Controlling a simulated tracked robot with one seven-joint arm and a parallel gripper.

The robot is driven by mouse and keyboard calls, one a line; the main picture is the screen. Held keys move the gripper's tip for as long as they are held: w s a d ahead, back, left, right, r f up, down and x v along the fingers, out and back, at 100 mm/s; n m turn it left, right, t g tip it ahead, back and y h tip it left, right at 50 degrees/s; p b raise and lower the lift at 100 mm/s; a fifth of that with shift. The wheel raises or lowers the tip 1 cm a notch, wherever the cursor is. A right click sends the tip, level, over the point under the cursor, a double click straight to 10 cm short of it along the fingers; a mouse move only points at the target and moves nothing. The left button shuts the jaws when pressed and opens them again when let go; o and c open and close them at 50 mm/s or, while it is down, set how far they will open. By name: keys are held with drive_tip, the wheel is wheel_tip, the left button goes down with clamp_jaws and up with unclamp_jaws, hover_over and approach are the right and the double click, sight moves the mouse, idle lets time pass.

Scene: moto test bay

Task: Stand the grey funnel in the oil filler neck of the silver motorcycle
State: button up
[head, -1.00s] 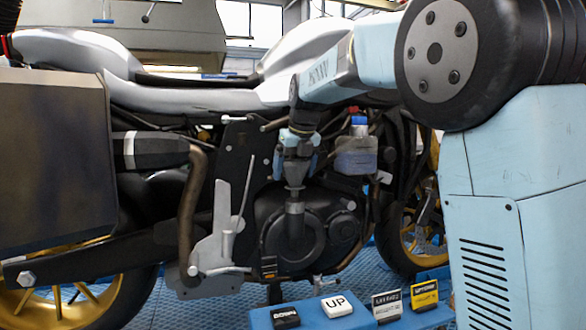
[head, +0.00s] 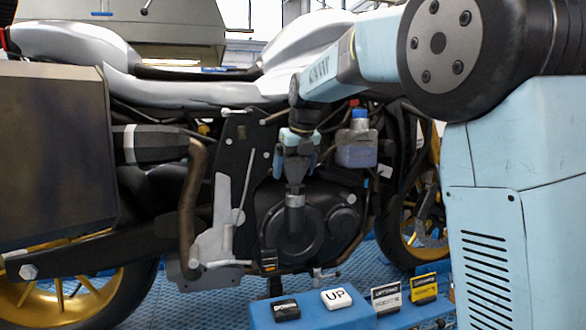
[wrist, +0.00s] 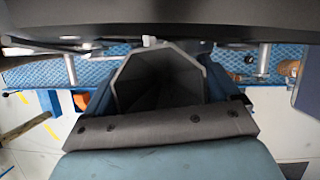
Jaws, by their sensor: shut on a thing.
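The silver motorcycle (head: 190,88) stands side-on across the head view. My gripper (head: 297,160) is shut on the grey funnel (head: 296,172), low on the engine side. The funnel is upright, its narrow end down, directly above the grey, upright oil filler neck (head: 294,200). The spout tip meets the top of the neck in the picture; I cannot tell whether it is inside or just above. In the wrist view the funnel's wide, many-sided mouth (wrist: 150,62) shows between the jaws; the neck is hidden there.
A bottle with a blue cap (head: 357,150) is right of my gripper. A brown pipe (head: 194,200) and a grey bracket (head: 215,235) are to the left. A blue stand with black DOWN (head: 286,310) and white UP (head: 336,298) blocks is below.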

drive_tip(key=shift+f, duration=0.9)
idle(0.7)
drive_tip(key=o, duration=0.8)
drive_tip(key=shift+v, duration=6.85)
